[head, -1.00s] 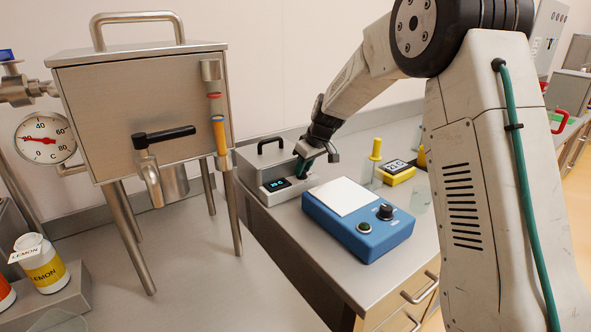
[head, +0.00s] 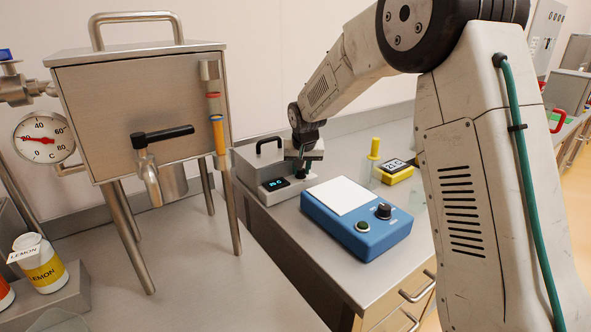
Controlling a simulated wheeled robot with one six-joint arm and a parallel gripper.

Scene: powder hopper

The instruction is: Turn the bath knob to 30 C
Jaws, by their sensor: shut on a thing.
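The bath (head: 241,172) is a small grey metal box with a black handle on its lid, at the back of the right counter in the head view. Its dark display (head: 274,184) shows small pale-blue digits, too small to read surely. The dark bath knob (head: 300,172) is at the right of the display, mostly hidden by my gripper. My gripper (head: 303,163) points down over the bath's right front corner and is shut on the knob. The fingertips and the knob's pointer are hard to make out.
A blue device (head: 372,238) with a white plate and black knob stands just in front. A yellow-framed display (head: 395,173) and a yellow-topped item (head: 374,149) stand to the right. A steel tank (head: 140,100) on legs with a dial gauge (head: 43,137) fills the left.

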